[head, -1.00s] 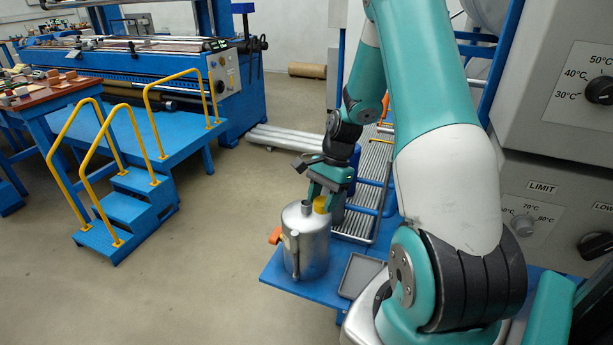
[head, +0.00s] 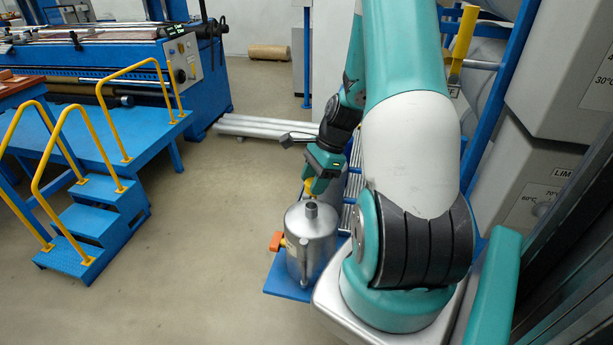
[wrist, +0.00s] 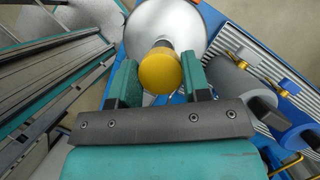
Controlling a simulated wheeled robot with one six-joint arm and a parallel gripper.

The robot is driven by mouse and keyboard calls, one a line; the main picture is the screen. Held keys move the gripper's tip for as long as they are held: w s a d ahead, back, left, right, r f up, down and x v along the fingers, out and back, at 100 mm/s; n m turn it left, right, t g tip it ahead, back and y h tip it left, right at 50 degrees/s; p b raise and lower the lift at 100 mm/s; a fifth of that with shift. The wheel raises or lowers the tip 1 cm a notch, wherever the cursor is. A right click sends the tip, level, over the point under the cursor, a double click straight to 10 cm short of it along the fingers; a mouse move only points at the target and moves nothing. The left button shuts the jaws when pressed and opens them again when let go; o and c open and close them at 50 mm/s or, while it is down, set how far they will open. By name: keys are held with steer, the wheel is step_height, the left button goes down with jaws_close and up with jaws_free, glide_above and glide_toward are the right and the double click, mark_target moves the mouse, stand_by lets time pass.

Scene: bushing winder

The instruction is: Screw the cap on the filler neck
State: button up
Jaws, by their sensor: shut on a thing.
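My gripper (head: 314,186) is shut on the yellow cap (head: 308,187), which shows between the two green fingers in the wrist view (wrist: 160,71). The metal tank (head: 318,243) stands upright on a blue platform, and it also shows at the top of the wrist view (wrist: 150,18). The filler neck (head: 311,210) stands up from the tank's top, with its opening bare. In the head view the cap is just above and behind the neck. In the wrist view the cap hides most of the neck (wrist: 160,43). The cap looks apart from it.
The blue platform (head: 284,286) has little free room. Blue steps (head: 102,212) with yellow rails stand at the left, with open floor between. Grey cabinets (head: 545,165) are at the right.

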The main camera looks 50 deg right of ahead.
steer(key=b, duration=0.4)
glide_above(307, 212)
steer(key=d, duration=0.2)
steer(key=shift+s+f, duration=0.15)
steer(key=shift+f, duration=1)
steer(key=shift+s+f, duration=0.1)
steer(key=shift+f, duration=1)
steer(key=shift+a+r, duration=0.1)
steer(key=shift+a, duration=0.05)
steer(key=shift+f, duration=1)
stand_by(0.6)
